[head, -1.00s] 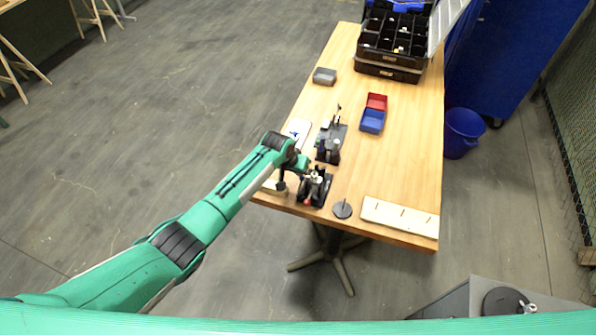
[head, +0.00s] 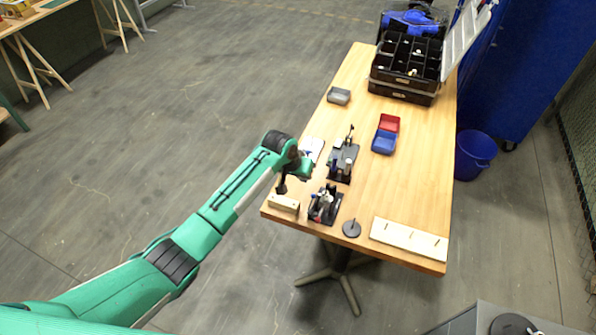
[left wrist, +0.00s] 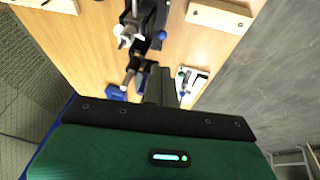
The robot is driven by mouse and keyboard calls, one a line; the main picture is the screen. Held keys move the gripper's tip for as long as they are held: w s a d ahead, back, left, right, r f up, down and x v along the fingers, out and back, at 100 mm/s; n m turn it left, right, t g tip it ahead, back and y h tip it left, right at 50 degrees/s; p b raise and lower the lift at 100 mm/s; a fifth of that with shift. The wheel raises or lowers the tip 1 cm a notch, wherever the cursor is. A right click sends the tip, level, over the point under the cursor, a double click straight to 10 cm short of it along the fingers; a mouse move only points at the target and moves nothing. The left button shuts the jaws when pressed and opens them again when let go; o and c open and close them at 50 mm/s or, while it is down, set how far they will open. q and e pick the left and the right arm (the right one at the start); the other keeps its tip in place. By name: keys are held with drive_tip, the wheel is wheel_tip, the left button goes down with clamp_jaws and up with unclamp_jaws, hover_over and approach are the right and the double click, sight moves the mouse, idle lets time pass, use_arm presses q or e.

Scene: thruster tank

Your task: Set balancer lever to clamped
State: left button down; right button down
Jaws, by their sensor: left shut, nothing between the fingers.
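A black fixture (head: 325,205) with light metal parts and a small red tip stands near the table's front left. A second dark fixture (head: 341,163) stands behind it. I cannot tell for sure which is the balancer or how its lever is set. In the left wrist view the front fixture (left wrist: 140,22) shows a white knob and a blue end at the top. My left gripper (head: 282,188) is shut and empty, pointing down left of the front fixture and apart from it. Its dark fingers (left wrist: 158,85) show in the left wrist view. My right gripper is not in view.
A wooden block (head: 284,204) lies just below my left gripper. On the wooden table are a round dark disc (head: 351,229), a pale slotted board (head: 409,239), red (head: 389,123) and blue (head: 384,143) bins, a grey box (head: 339,96) and a toolbox (head: 404,88).

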use_arm(q)
drive_tip(key=shift+b+v, duration=0.4)
drive_tip(key=shift+v, duration=1.7)
